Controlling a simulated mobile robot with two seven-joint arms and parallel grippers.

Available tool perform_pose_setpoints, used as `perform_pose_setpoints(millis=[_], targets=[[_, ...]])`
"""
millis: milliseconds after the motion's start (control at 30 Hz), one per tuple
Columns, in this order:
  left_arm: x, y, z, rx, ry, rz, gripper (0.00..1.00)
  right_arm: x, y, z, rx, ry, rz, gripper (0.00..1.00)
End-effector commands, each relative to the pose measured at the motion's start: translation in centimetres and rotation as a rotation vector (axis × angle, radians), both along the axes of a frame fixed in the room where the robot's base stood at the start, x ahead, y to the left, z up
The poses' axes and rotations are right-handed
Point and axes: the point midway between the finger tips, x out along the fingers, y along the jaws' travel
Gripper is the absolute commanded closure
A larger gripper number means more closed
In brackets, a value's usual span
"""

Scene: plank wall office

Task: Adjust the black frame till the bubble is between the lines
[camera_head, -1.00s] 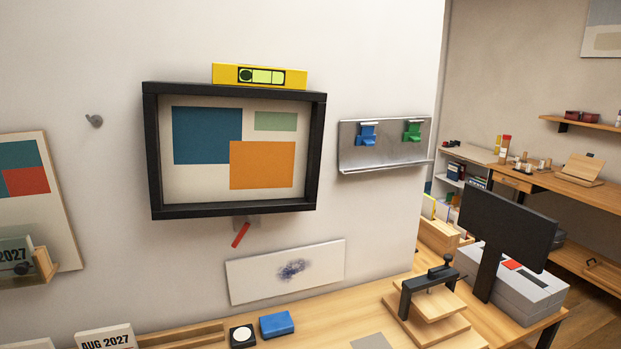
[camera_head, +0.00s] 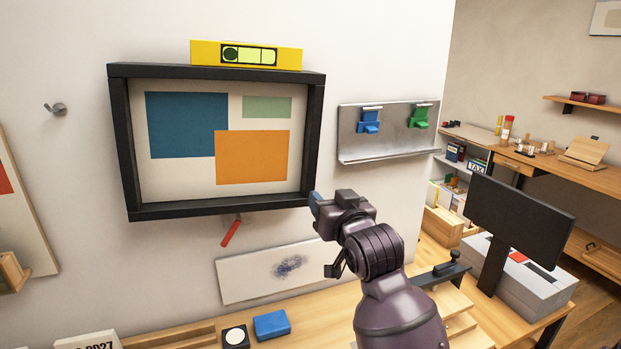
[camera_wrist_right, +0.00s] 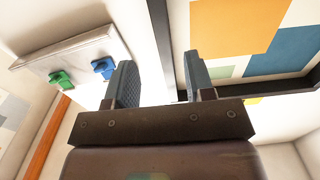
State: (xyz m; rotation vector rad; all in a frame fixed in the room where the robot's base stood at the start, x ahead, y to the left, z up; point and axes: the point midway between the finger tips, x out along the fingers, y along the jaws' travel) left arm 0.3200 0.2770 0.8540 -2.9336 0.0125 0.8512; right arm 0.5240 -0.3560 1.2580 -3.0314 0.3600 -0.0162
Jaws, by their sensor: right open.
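The black frame (camera_head: 217,70) hangs on the wall around a picture of coloured blocks. A yellow level (camera_head: 205,53) rests on its top edge; the round bubble (camera_head: 231,53) sits at the left end of the green vial, left of the lines. My right gripper (camera_head: 314,203) is by the frame's lower right corner, jaws open. In the right wrist view, the frame's dark side (camera_wrist_right: 162,35) shows between the two spread fingers of the right gripper (camera_wrist_right: 162,82); I cannot tell whether they touch it. My left gripper is out of view.
A metal rail (camera_head: 385,150) with blue and green clips is on the wall to the right. A red-handled tool (camera_head: 231,232) hangs below the frame. A whiteboard (camera_head: 240,283), blue block (camera_head: 272,325) and monitor (camera_head: 520,220) are lower down.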

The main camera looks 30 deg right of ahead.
Motion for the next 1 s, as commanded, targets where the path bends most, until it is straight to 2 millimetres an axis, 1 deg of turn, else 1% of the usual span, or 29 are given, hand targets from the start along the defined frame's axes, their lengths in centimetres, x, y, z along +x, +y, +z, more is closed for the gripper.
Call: perform_pose_setpoints(millis=[167, 400, 600, 800, 1000], targets=[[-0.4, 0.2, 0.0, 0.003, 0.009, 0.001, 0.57, 1.7, -0.4, 0.1, 0.003, 0.000, 0.000, 0.51], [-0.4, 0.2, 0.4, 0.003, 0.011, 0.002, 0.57, 5.6, -1.3, 0.1, 0.002, 0.000, 0.000, 0.51], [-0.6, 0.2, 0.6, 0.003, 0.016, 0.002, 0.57, 8.5, -2.0, 0.1, 0.002, 0.000, 0.001, 0.51], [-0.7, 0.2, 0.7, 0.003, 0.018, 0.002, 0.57, 10.1, -2.4, 0.0, 0.002, 0.000, 0.001, 0.51], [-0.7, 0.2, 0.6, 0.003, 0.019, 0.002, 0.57, 10.4, -2.5, 0.0, 0.003, -0.002, 0.001, 0.51]])
